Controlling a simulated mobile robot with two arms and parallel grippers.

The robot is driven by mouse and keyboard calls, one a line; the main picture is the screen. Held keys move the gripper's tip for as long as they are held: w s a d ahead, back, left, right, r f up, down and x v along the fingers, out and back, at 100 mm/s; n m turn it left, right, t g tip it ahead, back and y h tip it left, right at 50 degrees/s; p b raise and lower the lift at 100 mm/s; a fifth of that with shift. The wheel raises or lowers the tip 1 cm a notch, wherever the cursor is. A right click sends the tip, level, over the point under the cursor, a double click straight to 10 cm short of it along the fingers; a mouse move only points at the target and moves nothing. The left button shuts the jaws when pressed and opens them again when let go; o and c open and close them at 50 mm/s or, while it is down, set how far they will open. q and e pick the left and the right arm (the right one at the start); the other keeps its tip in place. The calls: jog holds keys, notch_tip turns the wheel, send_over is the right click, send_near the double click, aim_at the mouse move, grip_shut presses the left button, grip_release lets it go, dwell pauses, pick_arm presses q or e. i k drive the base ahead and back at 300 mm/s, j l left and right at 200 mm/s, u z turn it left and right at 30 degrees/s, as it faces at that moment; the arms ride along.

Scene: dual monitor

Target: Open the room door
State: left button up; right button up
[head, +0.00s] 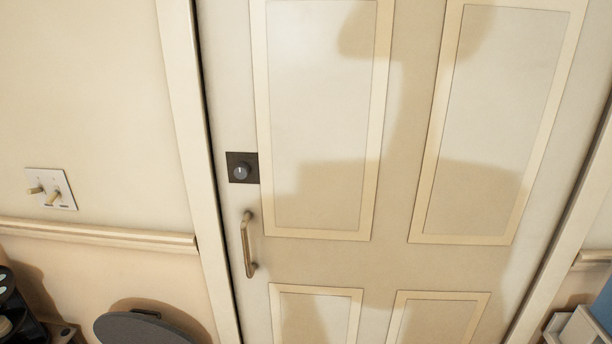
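The cream panelled room door (400,150) fills the middle and right of the head view and appears closed in its frame. A vertical brass-coloured pull handle (246,246) is fixed near its left edge. Above the handle is a dark square plate with a round lock knob (241,169). Neither of my grippers shows in the head view. A broad shadow falls across the door panels.
A white switch plate (50,189) with two brass toggles is on the wall left of the door. A round dark grey top (150,328) stands low at the left. Dark items (14,310) sit at the lower left corner. White and blue objects (580,328) are at the lower right.

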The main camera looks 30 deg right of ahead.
aim_at(416, 166)
jog(key=z, duration=1.4)
